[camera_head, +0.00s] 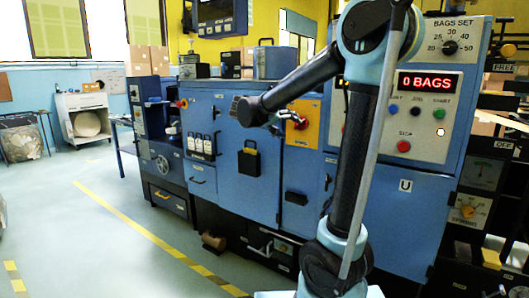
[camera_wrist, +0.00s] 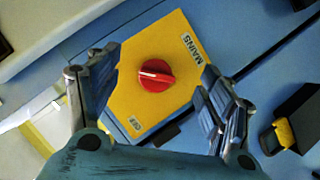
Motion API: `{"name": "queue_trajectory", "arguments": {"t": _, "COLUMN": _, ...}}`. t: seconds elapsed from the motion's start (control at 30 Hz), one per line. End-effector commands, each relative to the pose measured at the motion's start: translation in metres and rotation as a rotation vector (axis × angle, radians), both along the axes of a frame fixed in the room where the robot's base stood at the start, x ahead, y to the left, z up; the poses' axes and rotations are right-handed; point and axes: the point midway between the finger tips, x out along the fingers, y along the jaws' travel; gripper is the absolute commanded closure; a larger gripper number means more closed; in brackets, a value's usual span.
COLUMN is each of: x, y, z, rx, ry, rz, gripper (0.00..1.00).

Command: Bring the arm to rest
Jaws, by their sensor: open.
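My gripper (camera_wrist: 157,68) is open in the wrist view, with one finger on each side of the picture and nothing held between them. A red rotary knob (camera_wrist: 155,76) on a yellow plate (camera_wrist: 186,40) shows between the fingers. The plate reads MAINS at upper right and OFF at lower left. The knob's white line lies nearly level in the picture. The gap between fingertips and knob is hard to judge. In the head view, my gripper (camera_head: 288,116) is at the front of the blue machine (camera_head: 230,140), close to the yellow plate (camera_head: 309,130).
A control panel (camera_head: 425,115) at right reads 0 BAGS and carries buttons. Open floor (camera_head: 90,230) lies at left, with yellow lines.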

Motion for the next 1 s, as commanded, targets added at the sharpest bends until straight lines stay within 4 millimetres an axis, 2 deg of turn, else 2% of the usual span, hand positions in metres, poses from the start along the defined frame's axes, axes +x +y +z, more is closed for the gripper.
{"name": "queue_trajectory", "arguments": {"t": 0.03, "x": -0.014, "y": -0.016, "z": -0.008, "rx": 0.022, "ry": 0.035, "rz": -0.011, "gripper": 0.27}}
{"name": "queue_trajectory", "arguments": {"t": 0.2, "x": -0.062, "y": -0.057, "z": -0.042, "rx": 0.120, "ry": 0.171, "rz": -0.025, "gripper": 0.27}}
{"name": "queue_trajectory", "arguments": {"t": 0.3, "x": -0.093, "y": -0.076, "z": -0.063, "rx": 0.184, "ry": 0.243, "rz": -0.028, "gripper": 0.27}}
{"name": "queue_trajectory", "arguments": {"t": 0.5, "x": -0.156, "y": -0.099, "z": -0.107, "rx": 0.319, "ry": 0.368, "rz": -0.018, "gripper": 0.27}}
{"name": "queue_trajectory", "arguments": {"t": 0.73, "x": -0.226, "y": -0.107, "z": -0.158, "rx": 0.487, "ry": 0.479, "rz": 0.015, "gripper": 0.27}}
{"name": "queue_trajectory", "arguments": {"t": 1.0, "x": -0.299, "y": -0.092, "z": -0.217, "rx": 0.695, "ry": 0.556, "rz": 0.081, "gripper": 0.27}}
